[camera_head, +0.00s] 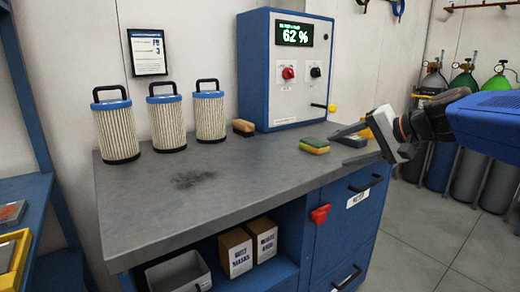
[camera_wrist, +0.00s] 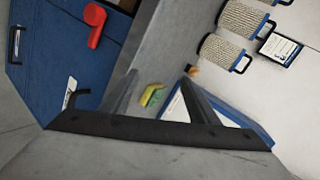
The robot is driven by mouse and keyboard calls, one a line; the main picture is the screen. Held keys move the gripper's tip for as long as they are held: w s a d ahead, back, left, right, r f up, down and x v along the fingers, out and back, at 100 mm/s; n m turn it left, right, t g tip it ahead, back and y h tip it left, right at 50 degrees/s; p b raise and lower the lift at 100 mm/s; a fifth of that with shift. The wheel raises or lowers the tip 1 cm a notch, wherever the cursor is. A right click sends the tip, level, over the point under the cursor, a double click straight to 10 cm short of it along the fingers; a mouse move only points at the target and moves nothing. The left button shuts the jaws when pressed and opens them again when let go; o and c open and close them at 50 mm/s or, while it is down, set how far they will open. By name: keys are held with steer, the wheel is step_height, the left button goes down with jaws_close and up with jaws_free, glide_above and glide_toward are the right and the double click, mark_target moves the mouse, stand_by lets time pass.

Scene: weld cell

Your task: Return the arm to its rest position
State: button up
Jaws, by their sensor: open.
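My arm reaches in from the right edge in the camera_head view. My gripper (camera_head: 343,136) is above the right end of the grey workbench (camera_head: 230,185), pointing left. Its two dark fingers are spread apart with nothing between them. In the wrist view my gripper (camera_wrist: 159,78) also shows two separated fingers. A yellow and green sponge (camera_head: 314,145) lies on the bench just left of the fingertips, apart from them; it also shows in the wrist view (camera_wrist: 152,95).
Three pleated filters (camera_head: 166,120) stand on the bench at left. A blue control box (camera_head: 285,70) reading 62 % and a brown-topped brush (camera_head: 243,127) are at the back. Gas cylinders (camera_head: 468,135) stand at right. The floor (camera_head: 415,235) in front of them is clear.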

steer(key=s+d+f+n+g+h, duration=0.2)
steer(key=s+d+f+n+h, duration=0.1)
steer(key=s+f, duration=0.9)
steer(key=s+d+f+n+g+h, duration=0.1)
steer(key=s+d+f+n+h, duration=0.2)
steer(key=s+f, duration=0.9)
steer(key=shift+s+d+f+g+h, duration=0.2)
steer(key=shift+s+g+h, duration=0.2)
steer(key=shift+s+h, duration=0.75)
